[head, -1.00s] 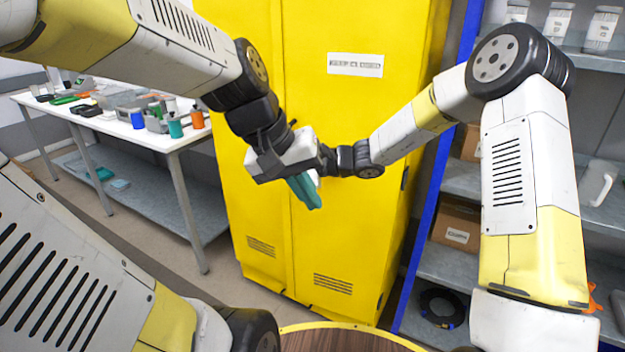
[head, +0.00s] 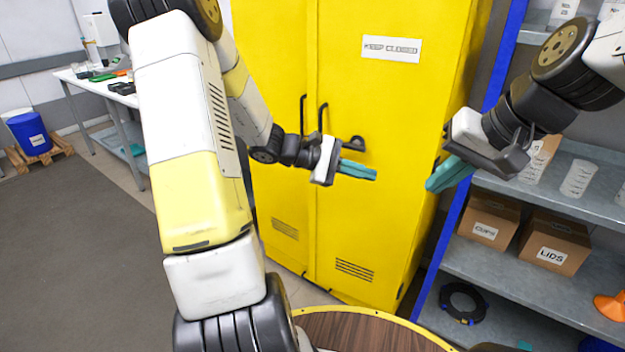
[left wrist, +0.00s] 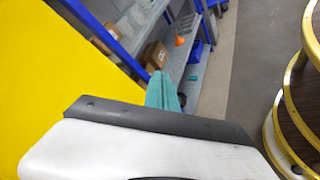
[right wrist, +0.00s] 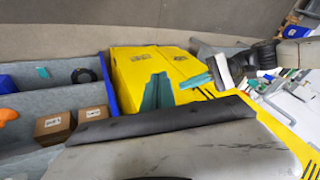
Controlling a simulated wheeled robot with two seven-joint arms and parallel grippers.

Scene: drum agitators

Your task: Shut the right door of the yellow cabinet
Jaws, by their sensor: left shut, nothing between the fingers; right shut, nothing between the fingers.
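The yellow cabinet (head: 290,190) stands upright ahead in the head view. Its right door (head: 370,215) carries a white "KEEP CLOSED" label and looks flush with the left door (head: 270,150). Dark handles (head: 323,115) stand near the seam between the doors. My left gripper (head: 358,170), with teal fingers, is shut and empty in front of the right door, just below the handles; I cannot tell whether it touches. My right gripper (head: 448,173) is shut and empty by the cabinet's right edge. The yellow surface also fills the left of the left wrist view (left wrist: 50,80).
A metal shelf (head: 490,265) with a blue post stands right of the cabinet, holding boxes (head: 553,240) and a black coil (head: 462,303). A round wooden-topped table (head: 370,330) is close in front. A workbench (head: 120,98) and blue drum (head: 28,130) are at left, with open floor.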

